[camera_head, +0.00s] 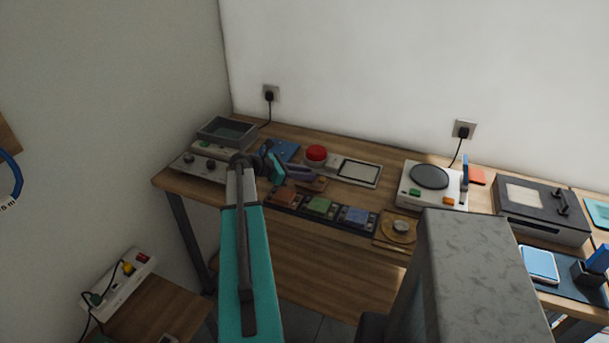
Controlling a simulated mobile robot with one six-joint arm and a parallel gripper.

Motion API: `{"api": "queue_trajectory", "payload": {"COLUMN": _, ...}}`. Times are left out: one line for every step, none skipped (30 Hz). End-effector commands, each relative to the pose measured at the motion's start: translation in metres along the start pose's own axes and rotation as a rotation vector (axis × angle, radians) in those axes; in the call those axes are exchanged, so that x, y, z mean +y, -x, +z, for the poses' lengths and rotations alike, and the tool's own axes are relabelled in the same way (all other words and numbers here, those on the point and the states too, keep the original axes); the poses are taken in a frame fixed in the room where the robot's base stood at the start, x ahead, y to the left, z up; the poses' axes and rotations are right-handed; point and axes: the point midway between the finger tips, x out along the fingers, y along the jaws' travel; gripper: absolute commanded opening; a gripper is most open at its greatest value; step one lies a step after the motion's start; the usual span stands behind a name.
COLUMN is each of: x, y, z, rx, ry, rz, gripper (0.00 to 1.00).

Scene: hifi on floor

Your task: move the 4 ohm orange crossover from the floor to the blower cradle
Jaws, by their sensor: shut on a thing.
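My gripper (302,174) is over the workbench, left of its middle, reaching in from the front left. It is shut on a small brownish-orange piece (316,184), which looks like the orange crossover; its 4 ohm marking is too small to read. The piece shows just past the fingers, partly hidden by them. Just in front of it is a dark three-bay rack (340,222) with a reddish, a green and a blue board in its bays. I cannot tell which thing on the bench is the blower cradle.
Behind my gripper are a blue block (284,151), a red dome (316,154) and a panel with a pale screen (358,172). A grey tray (227,131) stands at the back left. A turntable-like unit (430,183) and a dark box (543,210) stand to the right.

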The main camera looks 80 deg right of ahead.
Motion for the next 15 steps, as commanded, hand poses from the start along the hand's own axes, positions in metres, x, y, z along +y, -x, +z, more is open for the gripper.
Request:
{"api": "queue_trajectory", "payload": {"x": 0.0, "y": -0.0008, "z": -0.0015, "rx": -0.001, "ry": 0.001, "rz": 0.0, "gripper": 0.0}}
{"api": "queue_trajectory", "payload": {"x": 0.0, "y": -0.0012, "z": -0.0024, "rx": -0.001, "ry": 0.0, "rz": 0.0, "gripper": 0.0}}
{"api": "queue_trajectory", "payload": {"x": -0.0001, "y": -0.0016, "z": -0.0032, "rx": -0.001, "ry": 0.0, "rz": 0.0, "gripper": 0.0}}
{"api": "queue_trajectory", "payload": {"x": -0.0001, "y": -0.0017, "z": -0.0034, "rx": -0.001, "ry": 0.0, "rz": 0.0, "gripper": 0.0}}
{"api": "queue_trajectory", "payload": {"x": -0.0001, "y": -0.0017, "z": -0.0035, "rx": -0.001, "ry": 0.0, "rz": 0.0, "gripper": 0.0}}
{"api": "queue_trajectory", "payload": {"x": -0.0001, "y": -0.0017, "z": -0.0035, "rx": -0.001, "ry": 0.0, "rz": 0.0, "gripper": 0.0}}
{"api": "queue_trajectory", "payload": {"x": -0.0001, "y": -0.0017, "z": -0.0034, "rx": -0.001, "ry": 0.0, "rz": 0.0, "gripper": 0.0}}
{"api": "queue_trajectory", "payload": {"x": -0.0001, "y": -0.0017, "z": -0.0034, "rx": -0.001, "ry": 0.0, "rz": 0.0, "gripper": 0.0}}
{"api": "queue_trajectory", "payload": {"x": -0.0001, "y": -0.0017, "z": -0.0034, "rx": -0.001, "ry": 0.0, "rz": 0.0, "gripper": 0.0}}
{"api": "queue_trajectory", "payload": {"x": -0.0001, "y": -0.0016, "z": -0.0034, "rx": -0.001, "ry": 0.0, "rz": 0.0, "gripper": 0.0}}
{"api": "queue_trajectory", "payload": {"x": -0.0001, "y": -0.0017, "z": -0.0035, "rx": -0.001, "ry": 0.0, "rz": 0.0, "gripper": 0.0}}
{"api": "queue_trajectory", "payload": {"x": 0.0, "y": -0.0019, "z": -0.0039, "rx": -0.001, "ry": 0.0, "rz": 0.0, "gripper": 0.0}}
{"api": "queue_trajectory", "payload": {"x": -0.0001, "y": -0.0022, "z": -0.0045, "rx": -0.001, "ry": 0.0, "rz": 0.0, "gripper": 0.0}}
{"api": "queue_trajectory", "payload": {"x": 0.0, "y": -0.0025, "z": -0.0051, "rx": -0.001, "ry": 0.0, "rz": 0.0, "gripper": 0.0}}
{"api": "queue_trajectory", "payload": {"x": 0.0, "y": -0.0028, "z": -0.0058, "rx": -0.001, "ry": 0.0, "rz": 0.0, "gripper": 0.0}}
